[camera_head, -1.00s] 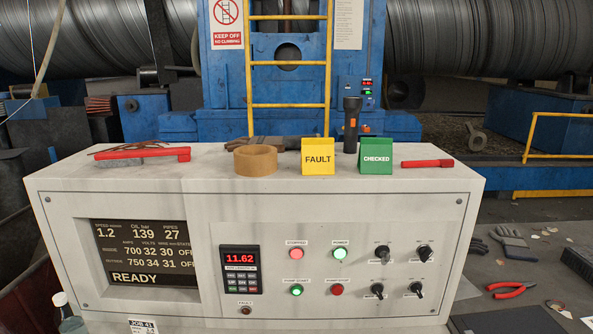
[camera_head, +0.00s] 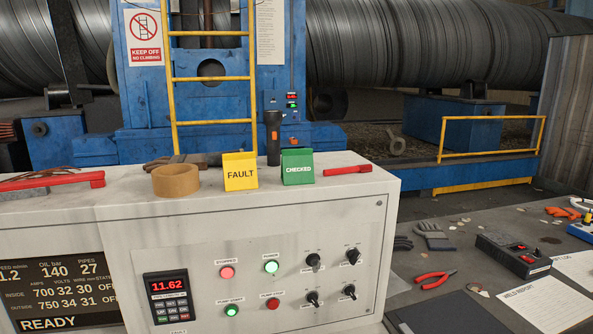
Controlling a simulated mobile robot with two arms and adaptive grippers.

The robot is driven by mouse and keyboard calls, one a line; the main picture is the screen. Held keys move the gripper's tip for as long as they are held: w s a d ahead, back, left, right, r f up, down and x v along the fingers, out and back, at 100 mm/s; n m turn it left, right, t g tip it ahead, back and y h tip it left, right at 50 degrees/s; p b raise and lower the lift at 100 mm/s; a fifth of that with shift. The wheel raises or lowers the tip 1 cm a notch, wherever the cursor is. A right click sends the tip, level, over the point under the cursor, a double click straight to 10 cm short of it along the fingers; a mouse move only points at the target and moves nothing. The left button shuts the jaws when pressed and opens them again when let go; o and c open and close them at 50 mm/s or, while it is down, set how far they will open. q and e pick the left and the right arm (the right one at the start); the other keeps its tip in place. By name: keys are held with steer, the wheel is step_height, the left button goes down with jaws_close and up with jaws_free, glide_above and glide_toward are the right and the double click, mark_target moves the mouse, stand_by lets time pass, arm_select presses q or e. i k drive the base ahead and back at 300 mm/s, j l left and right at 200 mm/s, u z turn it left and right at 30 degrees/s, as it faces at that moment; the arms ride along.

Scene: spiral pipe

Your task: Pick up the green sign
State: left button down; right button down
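The green sign (camera_head: 297,167) reads "CHECKED" and stands upright on the top of the white control console (camera_head: 120,207), near its right end. The yellow "FAULT" sign (camera_head: 240,171) stands just to its left, with a small gap between them. A black and orange flashlight (camera_head: 273,138) stands upright behind the gap between the two signs. A red-handled tool (camera_head: 347,170) lies just to the right of the green sign. Neither of my grippers is in view.
A tape roll (camera_head: 176,180) and another red-handled tool (camera_head: 60,181) lie further left on the console. A lower dark table at right holds gloves (camera_head: 433,236), red pliers (camera_head: 435,279), a black box (camera_head: 513,256) and papers (camera_head: 543,305). A yellow ladder (camera_head: 211,78) stands behind.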

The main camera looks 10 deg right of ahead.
mark_target(298, 167)
steer(key=z, duration=0.9)
steer(key=k+z, duration=0.4)
steer(key=k+l+z, duration=0.15)
steer(key=z, duration=0.2)
steer(key=k+l, duration=0.05)
